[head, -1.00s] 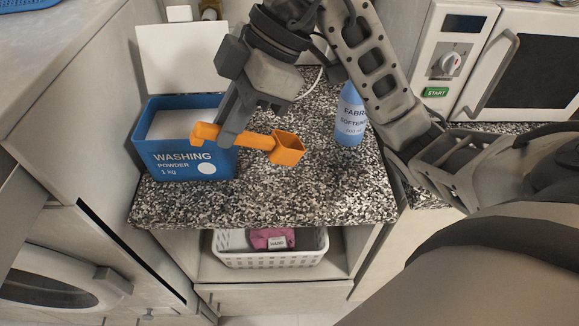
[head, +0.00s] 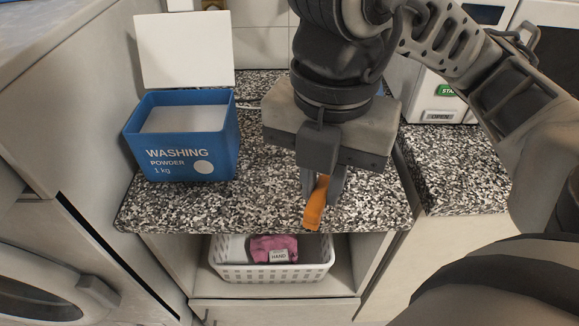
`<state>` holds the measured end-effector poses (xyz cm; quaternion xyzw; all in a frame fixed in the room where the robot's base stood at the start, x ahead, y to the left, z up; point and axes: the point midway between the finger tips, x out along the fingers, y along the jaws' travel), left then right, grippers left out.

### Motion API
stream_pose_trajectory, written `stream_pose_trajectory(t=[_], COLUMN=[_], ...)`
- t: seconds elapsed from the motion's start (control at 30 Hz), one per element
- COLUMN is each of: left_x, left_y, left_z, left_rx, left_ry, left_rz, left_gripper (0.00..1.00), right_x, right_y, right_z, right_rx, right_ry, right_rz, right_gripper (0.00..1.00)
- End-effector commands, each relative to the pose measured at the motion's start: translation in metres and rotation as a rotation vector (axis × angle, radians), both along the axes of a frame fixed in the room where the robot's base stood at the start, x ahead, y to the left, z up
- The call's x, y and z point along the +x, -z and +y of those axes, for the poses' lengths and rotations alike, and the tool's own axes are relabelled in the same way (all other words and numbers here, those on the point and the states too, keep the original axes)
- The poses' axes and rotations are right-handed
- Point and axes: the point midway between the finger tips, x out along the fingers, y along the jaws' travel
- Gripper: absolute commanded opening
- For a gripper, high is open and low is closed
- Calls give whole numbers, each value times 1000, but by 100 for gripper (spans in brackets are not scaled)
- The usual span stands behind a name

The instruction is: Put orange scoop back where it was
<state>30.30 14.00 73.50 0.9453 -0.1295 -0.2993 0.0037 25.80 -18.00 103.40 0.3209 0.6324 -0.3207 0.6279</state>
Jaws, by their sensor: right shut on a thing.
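The orange scoop (head: 315,207) is in my right gripper (head: 322,187), near the front edge of the speckled counter. Only its orange end shows below the fingers; the rest is hidden by the gripper. I cannot tell whether the scoop touches the counter. The blue washing powder box (head: 192,167) stands open on the counter to the left, with its white lid (head: 184,50) raised and pale powder inside. My right gripper is to the right of the box and apart from it. My left gripper is not in view.
The speckled counter (head: 262,205) is clear between the box and the gripper. A white basket (head: 270,273) with a pink cloth (head: 272,246) sits on the shelf below. A microwave (head: 440,105) stands at the right, partly behind my arm. The fabric softener bottle is almost wholly hidden.

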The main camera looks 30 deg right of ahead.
Motion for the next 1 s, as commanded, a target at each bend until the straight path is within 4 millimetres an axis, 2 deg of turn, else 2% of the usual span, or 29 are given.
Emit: stream_pose_trajectory(t=[0.03, 0.2, 0.3, 0.4, 0.5, 0.8, 1.0], left_x=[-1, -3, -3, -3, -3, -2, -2], left_y=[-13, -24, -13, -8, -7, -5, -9], left_z=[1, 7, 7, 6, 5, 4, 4], left_rx=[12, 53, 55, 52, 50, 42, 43], left_ry=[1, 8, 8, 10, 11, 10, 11], left_rz=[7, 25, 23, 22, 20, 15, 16], left_gripper=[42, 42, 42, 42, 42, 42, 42], right_x=[4, 18, 43, 58, 72, 92, 91], right_y=[-8, 0, 22, 44, 59, 82, 106], right_z=[0, -3, -6, -9, -10, -14, -14], right_rx=[5, 3, 2, 3, 4, 3, 2], right_ry=[0, 2, 7, 4, 3, 3, 1], right_rz=[11, 11, 6, 7, 3, 2, 1], right_gripper=[0, 0, 0, 0, 0, 0, 0])
